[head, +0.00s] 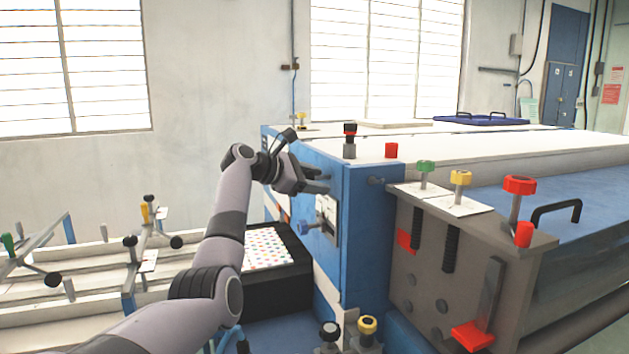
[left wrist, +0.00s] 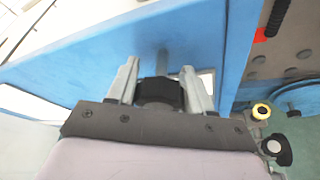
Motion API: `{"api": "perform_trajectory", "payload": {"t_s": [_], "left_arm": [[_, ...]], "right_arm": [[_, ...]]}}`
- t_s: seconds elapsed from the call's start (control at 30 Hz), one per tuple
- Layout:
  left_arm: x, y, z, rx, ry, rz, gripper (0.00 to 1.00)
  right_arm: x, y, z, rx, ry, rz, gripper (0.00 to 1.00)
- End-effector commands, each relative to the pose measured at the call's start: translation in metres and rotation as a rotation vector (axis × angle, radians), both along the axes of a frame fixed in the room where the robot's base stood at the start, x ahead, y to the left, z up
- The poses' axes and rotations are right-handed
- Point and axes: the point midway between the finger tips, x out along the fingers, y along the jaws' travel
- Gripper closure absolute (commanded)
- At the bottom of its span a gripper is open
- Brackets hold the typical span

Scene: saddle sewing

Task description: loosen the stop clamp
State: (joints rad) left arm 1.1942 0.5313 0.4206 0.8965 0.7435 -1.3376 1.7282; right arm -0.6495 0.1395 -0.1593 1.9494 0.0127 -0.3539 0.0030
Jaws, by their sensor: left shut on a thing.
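My left gripper (head: 316,180) is at the left blue side of the machine (head: 373,230). In the left wrist view its two fingers (left wrist: 160,80) stand on either side of a dark round knob (left wrist: 160,93) and are shut on it. A grey shaft (left wrist: 162,60) runs from this knob to the blue panel. The knob seems to be the stop clamp's, but no label shows to confirm it. In the head view the gripper hides the knob. My right gripper is in neither view.
Green (head: 426,167), yellow (head: 460,179) and red (head: 519,186) knobs stand on the grey bracket to the right. A black tray (head: 290,290) with a dotted sheet lies below the arm.

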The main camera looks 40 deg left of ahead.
Motion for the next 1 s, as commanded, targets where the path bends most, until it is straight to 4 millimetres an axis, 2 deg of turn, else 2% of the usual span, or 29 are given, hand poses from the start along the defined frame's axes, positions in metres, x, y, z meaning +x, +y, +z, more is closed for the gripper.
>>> {"api": "perform_trajectory", "payload": {"t_s": [0.07,0.1,0.13,0.43,0.57,1.0], "left_arm": [[0.000,0.000,0.000,0.000,-0.001,0.000,0.80],[0.000,0.000,0.000,0.001,-0.001,-0.001,0.40],[0.000,0.000,0.000,0.001,-0.001,-0.001,0.30],[0.000,0.000,0.000,0.002,-0.001,-0.001,0.29],[-0.007,0.002,0.001,0.002,-0.001,0.000,0.29],[-0.058,0.017,0.020,0.002,-0.002,0.000,0.29]], "right_arm": [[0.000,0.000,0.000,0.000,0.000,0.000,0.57],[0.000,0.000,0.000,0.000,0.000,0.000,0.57],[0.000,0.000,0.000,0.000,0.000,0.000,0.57],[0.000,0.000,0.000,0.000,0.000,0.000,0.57],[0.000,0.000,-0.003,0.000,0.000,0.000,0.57],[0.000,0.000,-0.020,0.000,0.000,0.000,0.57]]}}
